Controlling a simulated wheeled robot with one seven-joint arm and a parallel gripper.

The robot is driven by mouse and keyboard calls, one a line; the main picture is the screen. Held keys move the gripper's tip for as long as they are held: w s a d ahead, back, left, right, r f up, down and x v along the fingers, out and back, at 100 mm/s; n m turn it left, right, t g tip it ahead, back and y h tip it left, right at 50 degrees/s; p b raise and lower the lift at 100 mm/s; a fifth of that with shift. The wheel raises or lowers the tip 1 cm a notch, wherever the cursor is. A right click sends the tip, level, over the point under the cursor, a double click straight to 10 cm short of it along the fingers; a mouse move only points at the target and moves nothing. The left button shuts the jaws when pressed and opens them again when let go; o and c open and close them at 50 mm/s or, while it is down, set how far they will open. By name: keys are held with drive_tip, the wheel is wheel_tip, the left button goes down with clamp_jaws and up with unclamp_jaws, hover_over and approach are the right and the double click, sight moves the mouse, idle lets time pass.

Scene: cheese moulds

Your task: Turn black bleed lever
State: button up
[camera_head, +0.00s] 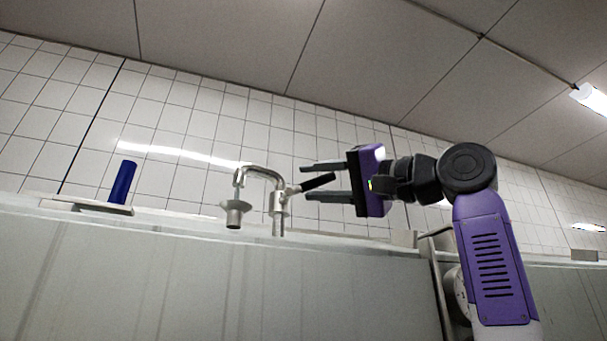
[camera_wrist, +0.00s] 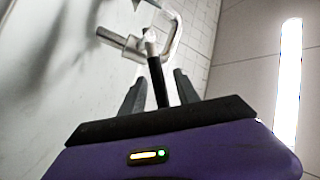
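The black bleed lever (camera_head: 318,182) is a short dark handle on a metal pipe fitting (camera_head: 278,205) with a bent spout. It slants up to the right from the fitting. My gripper (camera_head: 304,182) comes from the right with its fingers apart, one above and one below the lever in the head view. I see no clear contact. The lever's near end is hidden behind the gripper's body.
A metal funnel-like cup (camera_head: 235,213) sits under the spout. A blue cylinder (camera_head: 123,182) stands on a flat plate (camera_head: 88,207) at the left. A pale panel (camera_head: 200,280) fills the space below, and a tiled wall (camera_head: 180,120) lies behind.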

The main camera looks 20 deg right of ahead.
drive_tip(key=shift+p+x, duration=0.4)
drive_tip(key=shift+x, duration=1)
clamp_jaws()
idle(0.4)
